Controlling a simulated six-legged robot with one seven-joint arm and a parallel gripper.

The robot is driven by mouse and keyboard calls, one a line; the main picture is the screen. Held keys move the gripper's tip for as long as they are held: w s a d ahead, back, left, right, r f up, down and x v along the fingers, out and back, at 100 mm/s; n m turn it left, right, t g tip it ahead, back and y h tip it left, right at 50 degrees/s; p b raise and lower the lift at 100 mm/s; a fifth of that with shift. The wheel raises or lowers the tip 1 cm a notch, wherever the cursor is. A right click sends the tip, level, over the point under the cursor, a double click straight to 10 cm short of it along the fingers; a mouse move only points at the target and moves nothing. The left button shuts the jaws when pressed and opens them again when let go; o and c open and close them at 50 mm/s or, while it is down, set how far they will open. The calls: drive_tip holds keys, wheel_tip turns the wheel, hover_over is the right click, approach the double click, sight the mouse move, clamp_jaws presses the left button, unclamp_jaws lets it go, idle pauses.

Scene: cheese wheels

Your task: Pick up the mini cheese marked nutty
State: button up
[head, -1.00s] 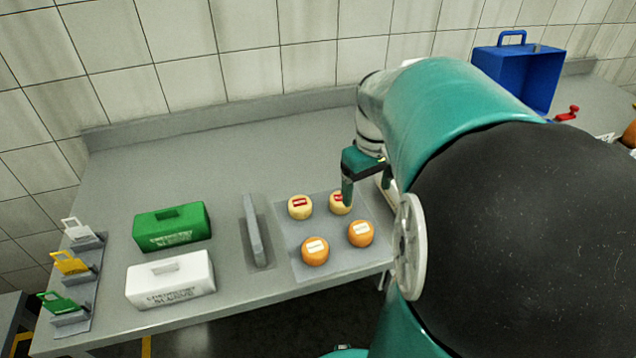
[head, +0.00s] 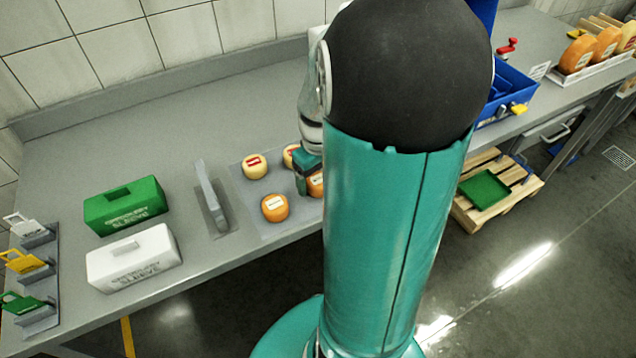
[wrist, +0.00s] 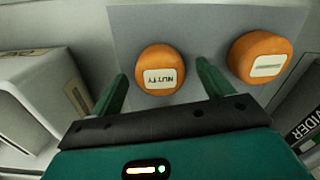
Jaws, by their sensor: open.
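The mini cheese marked NUTTY (wrist: 160,72) is a small orange wheel with a white label, upside down in the wrist view. My gripper (wrist: 160,80) is open, its green fingers on either side of the view of this cheese; I cannot tell whether they touch it. In the head view, my gripper (head: 308,182) is over the mat's right part and partly hides the front right orange cheese (head: 317,186). Another orange cheese with a white label (head: 274,207) stands to its left; it also shows in the wrist view (wrist: 260,58), its label unreadable.
Two pale cheeses with red labels (head: 255,167) stand behind on the grey mat (head: 245,210). A grey upright divider (head: 211,192) stands left of it, then green (head: 125,204) and white (head: 133,258) boxes. A white object (wrist: 40,90) is beside the mat.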

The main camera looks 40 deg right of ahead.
drive_tip(key=shift+f, duration=0.45)
drive_tip(key=shift+c, duration=0.4)
drive_tip(key=c, duration=1)
drive_tip(key=shift+c, duration=0.2)
drive_tip(key=shift+r, duration=0.15)
